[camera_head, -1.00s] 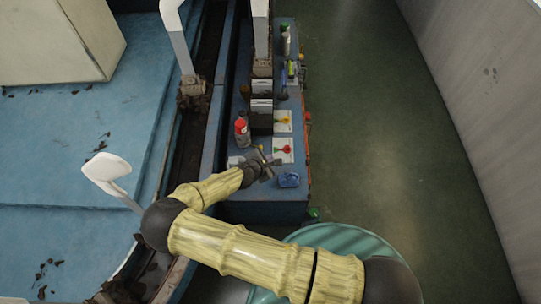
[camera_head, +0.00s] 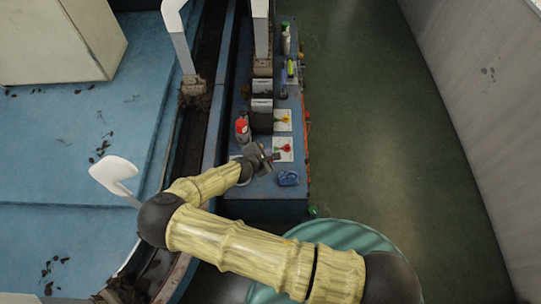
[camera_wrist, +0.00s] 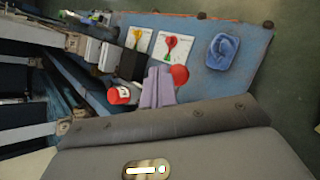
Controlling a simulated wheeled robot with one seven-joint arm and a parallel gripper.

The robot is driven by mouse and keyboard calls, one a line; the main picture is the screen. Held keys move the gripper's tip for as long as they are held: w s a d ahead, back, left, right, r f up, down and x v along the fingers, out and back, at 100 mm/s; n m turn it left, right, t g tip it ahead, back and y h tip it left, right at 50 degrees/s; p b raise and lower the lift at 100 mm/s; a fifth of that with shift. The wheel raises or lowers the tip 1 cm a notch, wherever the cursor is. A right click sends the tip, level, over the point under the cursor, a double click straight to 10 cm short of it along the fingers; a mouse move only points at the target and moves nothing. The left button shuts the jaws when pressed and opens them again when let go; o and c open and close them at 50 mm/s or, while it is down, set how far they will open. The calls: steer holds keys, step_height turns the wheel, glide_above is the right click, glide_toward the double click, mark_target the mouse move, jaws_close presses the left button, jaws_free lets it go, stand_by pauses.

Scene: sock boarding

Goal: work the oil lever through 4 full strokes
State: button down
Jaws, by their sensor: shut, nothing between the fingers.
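My gripper (camera_head: 264,158) is shut and empty over the near part of the blue bench. In the wrist view its greyish fingers (camera_wrist: 158,84) point up the picture. A red round knob (camera_wrist: 180,76) shows just right of the fingers; it may be the oil lever's knob, but its shaft is hidden and I cannot tell whether the fingers touch it. White cards with a yellow-headed item (camera_wrist: 138,38) and a red-headed item (camera_wrist: 171,46) lie beyond the fingers.
A red-capped bottle (camera_head: 242,130) stands left of my gripper. A crumpled blue cloth (camera_head: 289,178) lies at the bench's near right. Dark boxes and bottles stand farther along the bench (camera_head: 260,208). White paddle-like forms (camera_head: 113,173) rise along the track at left. The green floor at right is clear.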

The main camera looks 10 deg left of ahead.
steer(key=r+p, duration=0.2)
steer(key=r, duration=0.1)
steer(key=r+p, duration=0.1)
steer(key=r, duration=0.1)
steer(key=shift+s+a, duration=0.1)
steer(key=shift+a, duration=0.2)
steer(key=shift+d, duration=0.1)
stand_by(3.4)
